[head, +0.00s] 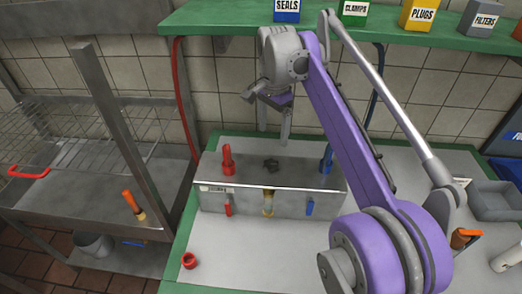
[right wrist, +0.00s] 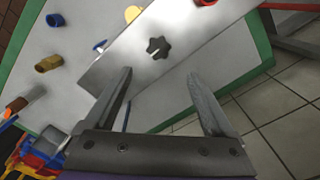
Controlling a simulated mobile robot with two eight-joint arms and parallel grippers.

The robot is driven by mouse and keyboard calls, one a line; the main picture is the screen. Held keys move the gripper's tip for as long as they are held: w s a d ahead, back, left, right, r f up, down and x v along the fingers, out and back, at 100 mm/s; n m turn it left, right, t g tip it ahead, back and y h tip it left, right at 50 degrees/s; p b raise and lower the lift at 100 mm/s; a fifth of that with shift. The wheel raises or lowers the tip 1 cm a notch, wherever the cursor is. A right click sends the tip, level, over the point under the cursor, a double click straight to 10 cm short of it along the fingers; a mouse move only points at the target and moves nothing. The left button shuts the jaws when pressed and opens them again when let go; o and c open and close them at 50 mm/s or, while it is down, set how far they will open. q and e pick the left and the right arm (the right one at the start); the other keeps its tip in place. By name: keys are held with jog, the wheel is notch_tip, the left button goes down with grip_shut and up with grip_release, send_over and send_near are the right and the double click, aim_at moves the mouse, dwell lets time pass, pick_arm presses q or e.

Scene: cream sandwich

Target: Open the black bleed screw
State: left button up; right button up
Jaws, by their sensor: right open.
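The black bleed screw (head: 271,164) is a dark star-shaped knob on top of a grey metal box (head: 245,205). In the right wrist view the screw (right wrist: 158,47) lies just beyond my fingertips, roughly midway between their lines. My right gripper (head: 274,118) hangs above and behind the screw in the head view, with its fingers apart and nothing between them. It also shows open in the right wrist view (right wrist: 159,73). The fingers do not appear to touch the screw. My left gripper is in neither view.
A red hose fitting (head: 227,160) and a blue one (head: 327,160) stand at the box's ends. Red and blue levers (head: 309,208) are on its front. A red ring (head: 189,261) lies on the table front. A green shelf (head: 225,22) with labelled boxes is behind.

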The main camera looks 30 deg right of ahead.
aim_at(272, 163)
jog(key=f+b, duration=0.1)
jog(key=f, duration=0.9)
jog(key=shift+s+f, duration=0.2)
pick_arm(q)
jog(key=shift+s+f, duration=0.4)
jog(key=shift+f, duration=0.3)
pick_arm(e)
jog(key=c, duration=1.4)
